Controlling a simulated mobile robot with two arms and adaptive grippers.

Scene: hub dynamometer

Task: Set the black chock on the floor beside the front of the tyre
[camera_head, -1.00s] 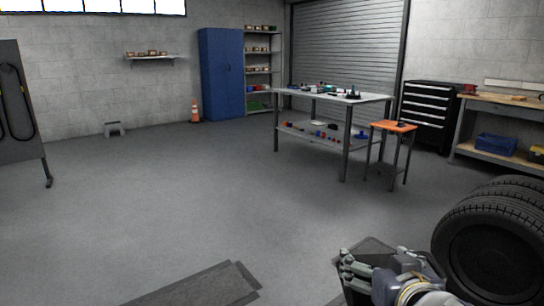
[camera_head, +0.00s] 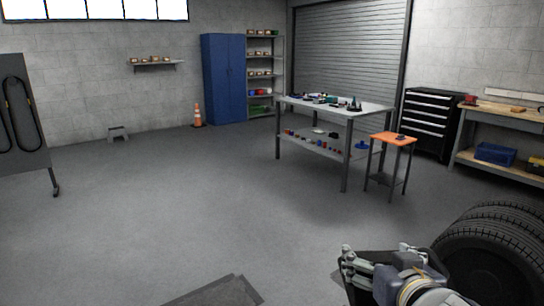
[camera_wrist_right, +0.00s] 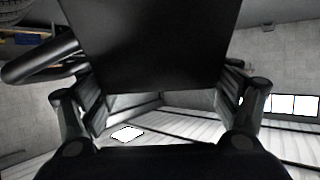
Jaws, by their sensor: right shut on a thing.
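My right gripper (camera_head: 382,258) is at the lower right of the head view, left of the tyre. It is shut on the black chock (camera_wrist_right: 155,45), which fills the upper middle of the right wrist view between the two fingers. In the head view the chock is mostly hidden behind the gripper, and only dark parts show around the fingers. The black tyre (camera_head: 470,272) is at the lower right edge, one of several standing close together. The chock is held up; its height over the floor cannot be told. My left gripper is not in view.
A dark flat plate (camera_head: 215,292) lies on the floor at the bottom. An orange-topped stool (camera_head: 393,139) and a grey worktable (camera_head: 345,112) stand further back. A workbench (camera_head: 510,113) and a black drawer cabinet (camera_head: 430,120) stand at the right. The middle floor is clear.

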